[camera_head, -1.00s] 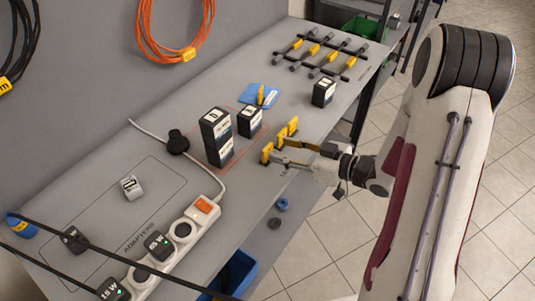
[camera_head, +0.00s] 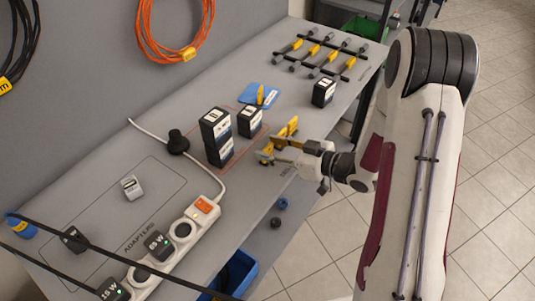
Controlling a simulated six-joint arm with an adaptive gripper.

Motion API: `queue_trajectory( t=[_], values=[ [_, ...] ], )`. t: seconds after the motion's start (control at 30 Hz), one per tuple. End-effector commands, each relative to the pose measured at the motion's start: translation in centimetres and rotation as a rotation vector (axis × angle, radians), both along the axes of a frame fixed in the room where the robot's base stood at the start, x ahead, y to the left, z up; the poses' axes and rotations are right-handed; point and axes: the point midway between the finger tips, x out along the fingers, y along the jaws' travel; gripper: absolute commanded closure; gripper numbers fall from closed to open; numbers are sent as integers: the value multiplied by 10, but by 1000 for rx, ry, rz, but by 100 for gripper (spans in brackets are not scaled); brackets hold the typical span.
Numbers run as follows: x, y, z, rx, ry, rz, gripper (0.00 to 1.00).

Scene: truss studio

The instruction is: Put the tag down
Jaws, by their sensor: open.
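A flat blue piece with an upright yellow tab (camera_head: 258,94) lies on the bench behind the black blocks; it is the only tag-like thing I can make out, and I cannot tell for sure that it is the tag. My gripper (camera_head: 279,142) has yellow fingertips and is open near the bench's front edge, just right of the black blocks. I see nothing held between its fingers. It is apart from the blue piece, which lies farther back and to the left.
A tall black stack (camera_head: 217,137) and a shorter black block (camera_head: 249,122) stand left of my gripper. Another black block (camera_head: 323,92) stands farther back. A power strip (camera_head: 183,231) lies front left. A rack with yellow clips (camera_head: 313,50) sits at the far end.

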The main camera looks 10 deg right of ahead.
Motion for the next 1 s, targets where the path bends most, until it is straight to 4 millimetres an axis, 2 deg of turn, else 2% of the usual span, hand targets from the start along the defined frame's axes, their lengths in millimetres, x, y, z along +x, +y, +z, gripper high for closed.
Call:
queue_trajectory(
  t=[0.07, 0.17, 0.3, 0.73, 1.0],
  values=[
    [0, 0, 0, 0, 0, 0, 60],
    [0, 0, 0, 0, 0, 0, 83],
    [0, 0, 0, 0, 0, 0, 88],
    [0, 0, 5, -1, -2, 1, 88],
    [0, 0, 23, -1, -4, 0, 88]
  ],
)
